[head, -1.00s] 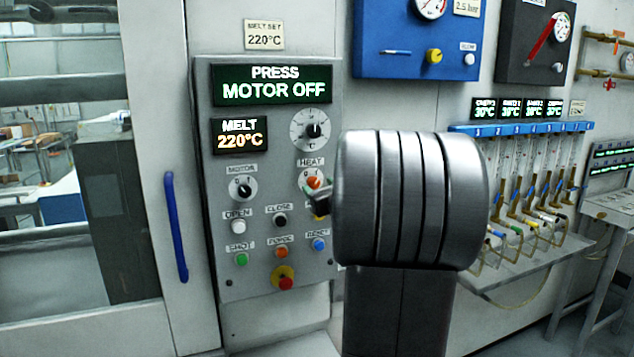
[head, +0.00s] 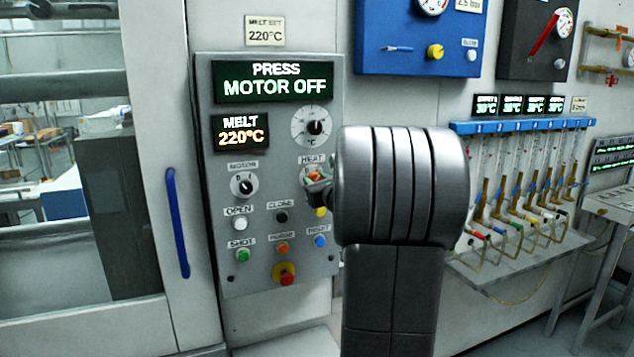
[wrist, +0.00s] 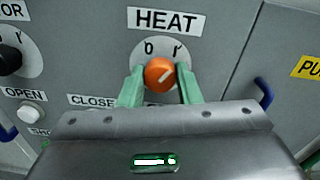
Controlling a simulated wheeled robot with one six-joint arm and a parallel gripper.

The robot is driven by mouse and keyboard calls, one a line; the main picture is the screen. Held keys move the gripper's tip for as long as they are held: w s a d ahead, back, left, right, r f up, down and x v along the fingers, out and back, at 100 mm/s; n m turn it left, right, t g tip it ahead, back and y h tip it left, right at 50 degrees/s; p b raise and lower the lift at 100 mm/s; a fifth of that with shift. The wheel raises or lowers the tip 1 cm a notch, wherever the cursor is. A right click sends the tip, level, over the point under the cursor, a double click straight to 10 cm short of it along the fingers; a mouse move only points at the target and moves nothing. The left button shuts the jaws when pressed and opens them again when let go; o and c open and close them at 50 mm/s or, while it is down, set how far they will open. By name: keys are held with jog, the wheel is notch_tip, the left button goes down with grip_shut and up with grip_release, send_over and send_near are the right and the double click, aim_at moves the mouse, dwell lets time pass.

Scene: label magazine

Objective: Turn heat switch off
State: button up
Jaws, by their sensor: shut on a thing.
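The heat switch (wrist: 159,73) is a round orange knob on a pale dial marked 0 at upper left and I at upper right, under a HEAT label. Its white line slants toward the upper right, the I side. In the wrist view my gripper (wrist: 160,82) has its green fingers on both sides of the knob, shut on it. In the head view the heat switch (head: 314,176) is partly hidden behind my gripper (head: 320,187). The melt display (head: 240,133) reads 220°C.
The grey panel (head: 208,200) also holds the motor switch (head: 242,184), a temperature dial (head: 312,127) and several push buttons. The red stop button (head: 286,279) is low on it. A blue handle (head: 177,222) stands to the left. A yellow label (wrist: 308,67) is right of the switch.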

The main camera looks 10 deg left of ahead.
jog(key=shift+f+n+h+b, duration=0.1)
jog(key=shift+n+h+b, duration=0.2)
jog(key=shift+n+b, duration=6)
jog(key=shift+n+p, duration=0.4)
jog(key=shift+n, duration=0.3)
jog(key=o, duration=1)
jog(key=shift+c, duration=0.2)
jog(key=b+v, duration=0.2)
jog(key=v, duration=1.1)
jog(key=shift+s+d, duration=0.2)
jog(key=shift+s, duration=0.15)
